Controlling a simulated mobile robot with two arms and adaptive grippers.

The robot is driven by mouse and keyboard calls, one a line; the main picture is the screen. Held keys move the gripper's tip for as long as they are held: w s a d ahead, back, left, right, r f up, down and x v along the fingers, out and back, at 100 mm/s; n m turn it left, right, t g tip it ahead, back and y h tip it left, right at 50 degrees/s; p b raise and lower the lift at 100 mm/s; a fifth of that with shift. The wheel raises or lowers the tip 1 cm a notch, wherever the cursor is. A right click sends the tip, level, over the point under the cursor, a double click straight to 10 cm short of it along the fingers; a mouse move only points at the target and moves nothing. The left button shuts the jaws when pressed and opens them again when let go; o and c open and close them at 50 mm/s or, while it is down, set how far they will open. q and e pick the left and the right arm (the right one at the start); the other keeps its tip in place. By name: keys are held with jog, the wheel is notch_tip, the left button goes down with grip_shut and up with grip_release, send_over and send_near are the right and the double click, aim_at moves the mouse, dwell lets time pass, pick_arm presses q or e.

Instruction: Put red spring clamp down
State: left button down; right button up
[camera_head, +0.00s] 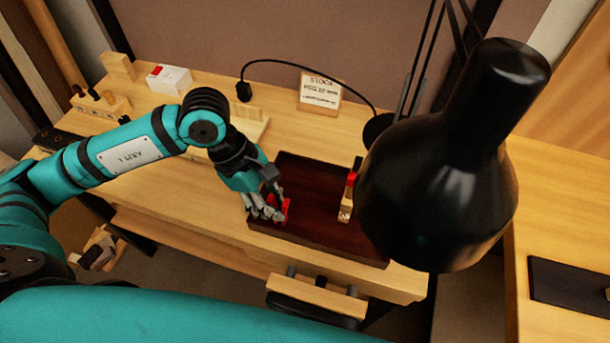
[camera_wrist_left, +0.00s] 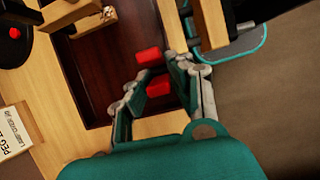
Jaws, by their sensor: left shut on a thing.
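My left gripper (camera_head: 266,207) is shut on the red spring clamp (camera_head: 284,210), at the left part of the dark wooden tray (camera_head: 310,222). In the left wrist view the clamp shows as two red pieces (camera_wrist_left: 149,54) between the fingers of the gripper (camera_wrist_left: 152,92), over the tray (camera_wrist_left: 103,67). I cannot tell whether the clamp touches the tray floor. The fingers hide part of it. My right gripper is not in view.
A wooden block with a red top (camera_head: 348,195) stands in the tray's right part. A black lamp (camera_head: 440,170) hides the bench's right side. A small sign (camera_head: 320,92) and a white box with red (camera_head: 169,79) stand at the back. Tray space between clamp and block is bare.

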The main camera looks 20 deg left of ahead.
pick_arm(q)
jog(key=w+f+p, duration=0.1)
jog(key=w, duration=0.2)
jog(key=w+f+p, duration=0.1)
jog(key=w, duration=0.3)
jog(key=w+d+f+p, duration=0.1)
jog(key=w, duration=0.2)
jog(key=shift+w+d+f, duration=0.1)
jog(key=shift+w+f, duration=0.2)
jog(key=shift+f+p, duration=0.3)
jog(key=shift+f, duration=0.3)
jog(key=c, duration=1.2)
grip_release()
